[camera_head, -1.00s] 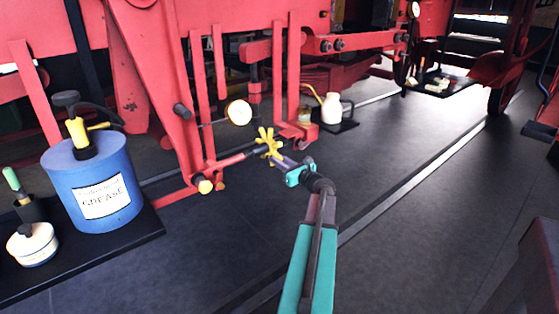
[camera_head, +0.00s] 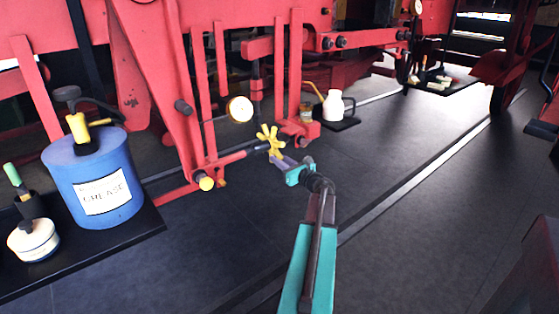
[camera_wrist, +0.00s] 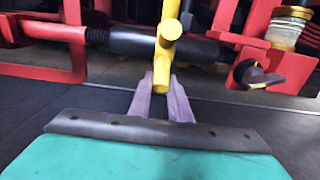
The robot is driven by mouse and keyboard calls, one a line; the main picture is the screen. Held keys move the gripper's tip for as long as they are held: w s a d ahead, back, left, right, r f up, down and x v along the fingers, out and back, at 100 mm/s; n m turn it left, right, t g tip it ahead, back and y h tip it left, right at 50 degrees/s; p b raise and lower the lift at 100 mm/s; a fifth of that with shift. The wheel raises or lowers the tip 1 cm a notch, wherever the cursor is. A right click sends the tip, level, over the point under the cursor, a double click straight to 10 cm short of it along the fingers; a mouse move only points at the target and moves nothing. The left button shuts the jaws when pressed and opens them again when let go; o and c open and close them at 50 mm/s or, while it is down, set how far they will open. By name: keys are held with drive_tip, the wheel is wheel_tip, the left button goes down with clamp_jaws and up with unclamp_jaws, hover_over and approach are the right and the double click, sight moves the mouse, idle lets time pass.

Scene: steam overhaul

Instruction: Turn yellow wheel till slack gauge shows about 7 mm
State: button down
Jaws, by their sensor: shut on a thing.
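In the wrist view my gripper's fingers (camera_wrist: 163,90) are shut on a spoke of the yellow wheel (camera_wrist: 168,45), which points toward the camera. The wheel's rim side is cut off at the top there. The round gauge (camera_head: 240,109) with a pale face hangs behind and left of the wheel. Its reading is too small to tell.
A blue grease drum (camera_head: 95,182) and a white pot (camera_head: 33,240) stand on a black mat at left. A white oil can (camera_head: 333,107) stands on a dark tray behind the wheel. Red frame bars (camera_head: 180,125) stand close around the wheel. The floor at right is clear.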

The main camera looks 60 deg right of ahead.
drive_tip(key=shift+w+f, duration=0.2)
drive_tip(key=shift+f, duration=0.1)
drive_tip(key=c, duration=1.6)
unclamp_jaws()
drive_tip(key=shift+s, duration=0.1)
drive_tip(key=v, duration=0.6)
drive_tip(key=shift+r, duration=0.1)
